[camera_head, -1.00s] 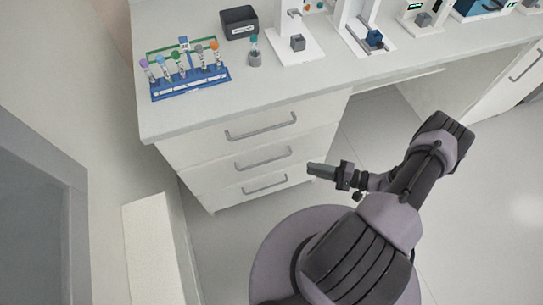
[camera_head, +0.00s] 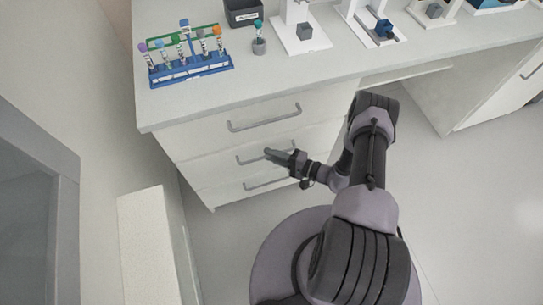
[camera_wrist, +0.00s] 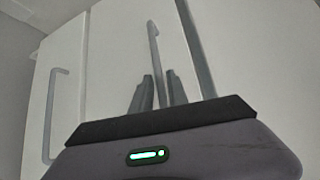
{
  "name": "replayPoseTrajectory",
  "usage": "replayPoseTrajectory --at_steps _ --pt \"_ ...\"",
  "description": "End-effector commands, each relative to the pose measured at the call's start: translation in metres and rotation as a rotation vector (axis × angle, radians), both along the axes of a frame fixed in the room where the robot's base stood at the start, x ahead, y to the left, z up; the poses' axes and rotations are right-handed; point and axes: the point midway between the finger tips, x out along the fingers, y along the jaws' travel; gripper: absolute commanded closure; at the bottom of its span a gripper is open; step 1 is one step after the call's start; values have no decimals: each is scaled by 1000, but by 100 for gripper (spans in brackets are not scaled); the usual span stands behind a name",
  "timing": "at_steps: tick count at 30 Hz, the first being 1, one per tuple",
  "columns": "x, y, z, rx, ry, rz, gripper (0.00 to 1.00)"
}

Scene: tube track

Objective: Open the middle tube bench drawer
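The middle drawer (camera_head: 215,172) is a white front in the bench's stack of three, and it looks shut. Its grey bar handle (camera_head: 250,157) is partly hidden behind my gripper (camera_head: 270,153) in the head view. In the wrist view, the two dark fingers of my gripper (camera_wrist: 160,90) are apart. A bar handle (camera_wrist: 153,45) runs between them, with its lower end in the gap. I cannot tell whether the fingers touch the bar.
The top drawer's handle (camera_head: 263,118) is above and the bottom drawer's handle (camera_head: 265,184) below. A blue tube rack (camera_head: 190,72) and a dark bin (camera_head: 243,12) stand on the bench top. A white box-like block (camera_head: 150,245) stands at the left. Floor at the right is clear.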

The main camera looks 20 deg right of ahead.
Motion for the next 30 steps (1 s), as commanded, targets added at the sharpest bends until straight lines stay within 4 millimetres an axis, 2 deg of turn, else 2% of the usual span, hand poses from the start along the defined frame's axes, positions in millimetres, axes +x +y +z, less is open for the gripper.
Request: replayPoseTrajectory --at_steps 9,12,30 --pt "2 2 0 0 0 0 80" --pt "2 2 0 0 0 0 100" --pt "2 2 0 0 0 1 100"
